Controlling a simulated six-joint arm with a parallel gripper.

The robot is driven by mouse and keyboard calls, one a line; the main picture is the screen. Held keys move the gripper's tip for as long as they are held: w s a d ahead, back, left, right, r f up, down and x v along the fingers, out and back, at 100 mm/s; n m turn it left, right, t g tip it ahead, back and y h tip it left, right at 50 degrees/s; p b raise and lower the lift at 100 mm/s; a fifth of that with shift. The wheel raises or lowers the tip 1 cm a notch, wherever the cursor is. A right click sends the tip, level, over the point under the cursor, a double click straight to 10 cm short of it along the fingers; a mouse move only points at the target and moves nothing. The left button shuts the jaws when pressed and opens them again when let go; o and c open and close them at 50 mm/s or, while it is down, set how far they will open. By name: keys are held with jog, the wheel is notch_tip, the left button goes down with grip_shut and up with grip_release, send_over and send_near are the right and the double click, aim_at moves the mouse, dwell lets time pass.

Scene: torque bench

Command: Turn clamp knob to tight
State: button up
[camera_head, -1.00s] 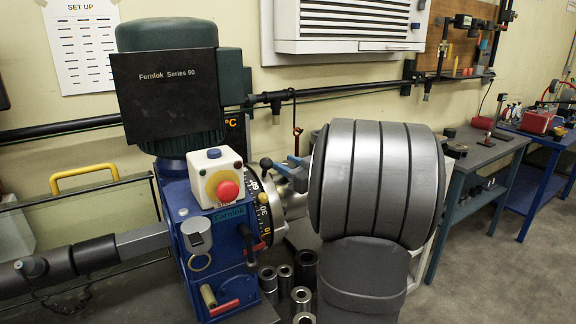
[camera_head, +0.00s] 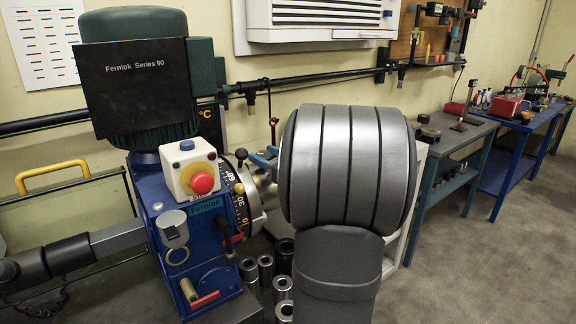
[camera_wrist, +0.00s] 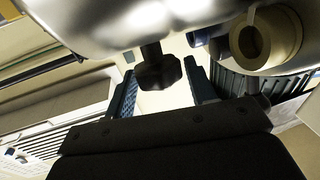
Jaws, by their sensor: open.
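A black fluted clamp knob (camera_wrist: 157,73) sits on a short dark stem below a pale metal body in the wrist view. My gripper (camera_wrist: 162,88) is open, with one blue finger on each side of the knob. The knob lies between the fingers, and I see a gap on both sides. In the head view, my large grey arm link hides most of the gripper; a blue finger (camera_head: 261,161) shows at its left edge. It is beside the black-and-silver dial (camera_head: 241,207) of the blue machine (camera_head: 165,225). A small dark ball (camera_head: 241,154) shows there; I cannot tell whether it is the knob.
A box with a red stop button (camera_head: 202,183) sits on the machine, under a green motor (camera_head: 140,75). A cream ring-ended tube (camera_wrist: 268,38) is right of the knob. Several metal sleeves (camera_head: 266,268) stand below the dial. Benches line the right; grey floor there is clear.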

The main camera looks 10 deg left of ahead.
jog(key=v, duration=1.6)
jog(key=shift+s+d, duration=0.2)
jog(key=shift+f, duration=0.1)
jog(key=shift+o, duration=1.3)
jog(key=w+d+n+g+y, duration=0.3)
jog(key=w+n+g, duration=0.4)
jog(key=w+g, duration=0.2)
jog(key=a, duration=1.7)
jog(key=shift+w+a, duration=0.25)
jog(key=shift+w, duration=0.05)
